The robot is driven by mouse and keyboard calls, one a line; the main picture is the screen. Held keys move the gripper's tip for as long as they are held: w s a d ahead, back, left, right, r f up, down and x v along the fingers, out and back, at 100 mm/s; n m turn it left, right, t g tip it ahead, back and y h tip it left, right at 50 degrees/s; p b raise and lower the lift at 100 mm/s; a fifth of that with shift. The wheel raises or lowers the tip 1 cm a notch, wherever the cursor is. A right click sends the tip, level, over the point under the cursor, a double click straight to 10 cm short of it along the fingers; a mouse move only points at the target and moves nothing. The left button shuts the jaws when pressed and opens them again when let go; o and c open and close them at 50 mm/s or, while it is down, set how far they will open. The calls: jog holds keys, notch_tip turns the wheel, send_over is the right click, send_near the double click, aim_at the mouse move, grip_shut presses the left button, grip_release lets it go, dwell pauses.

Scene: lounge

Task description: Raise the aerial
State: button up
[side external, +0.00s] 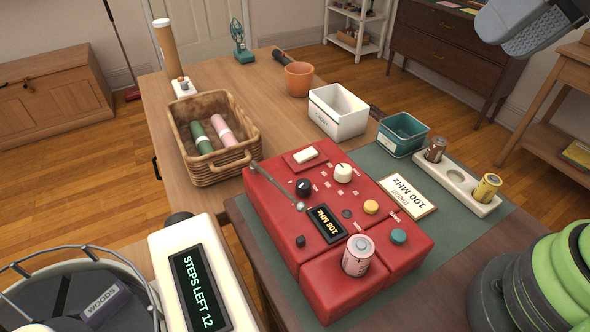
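The red radio (335,270) lies on a green mat in the middle of the side external view. Its aerial (277,185) is a thin grey rod, folded down low across the radio's left part, its tip reaching the left edge near the basket. The aerial's pivot end is beside the display (327,222), which reads 108 MHz. A grey ribbed part, seemingly of my gripper (535,28), shows at the top right, cut off by the frame and well away from the aerial. Whether it is open or shut does not show.
A pinkish can-shaped battery (358,256) stands on the radio's front. A card (405,194) reads 100 MHz. A white holder (455,184) with two cells, a teal bin (402,134), a white box (338,111) and a wicker basket (213,138) surround it. A counter (192,280) reads STEPS LEFT 12.

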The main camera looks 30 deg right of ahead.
jog(key=w+a+f+g, duration=0.1)
jog(key=w+a+g, duration=0.1)
jog(key=w+a, duration=0.25)
jog(key=n+g, duration=0.2)
jog(key=g, duration=0.1)
send_near(282, 185)
jog(key=shift+h, duration=0.4)
jog(key=f, duration=0.3)
jog(key=a+f, duration=0.1)
jog(key=f, duration=0.2)
jog(key=a+f, duration=0.1)
jog(key=f, duration=0.2)
jog(key=shift+w+a+f, duration=0.1)
jog(key=shift+a+f, duration=0.1)
jog(key=shift+a, duration=0.05)
jog(key=shift+f, duration=0.4)
jog(key=shift+c, duration=0.4)
grip_shut()
